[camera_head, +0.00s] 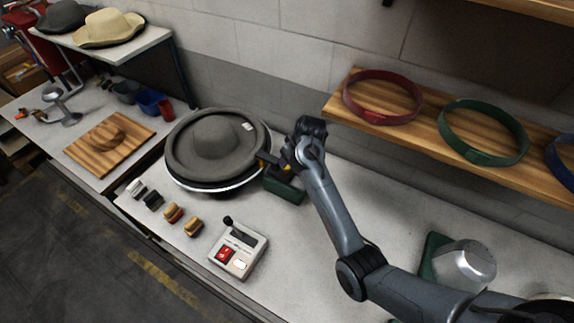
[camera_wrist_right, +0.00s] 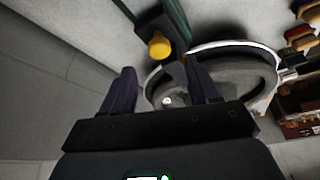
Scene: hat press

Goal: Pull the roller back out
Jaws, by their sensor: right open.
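A grey felt hat (camera_head: 218,143) lies brim-out on the round press (camera_head: 215,188), which has a white rim. The press rim (camera_wrist_right: 222,45) and grey hat also show in the right wrist view. A dark roller unit with a green base (camera_head: 284,187) stands at the right edge of the press. Its yellow knob (camera_wrist_right: 159,47) shows in the right wrist view, beyond the fingertips. My right gripper (camera_head: 284,160) is above the roller unit; its fingers (camera_wrist_right: 160,82) are apart with nothing between them. The gripper partly hides the roller in the head view. My left gripper is out of view.
A control box (camera_head: 238,250) with a lever and red button sits in front of the press. Several small brushes (camera_head: 173,212) lie to its left. A wooden shelf (camera_head: 450,145) with coloured hat bands overhangs at right. A metal vessel (camera_head: 465,265) stands at lower right.

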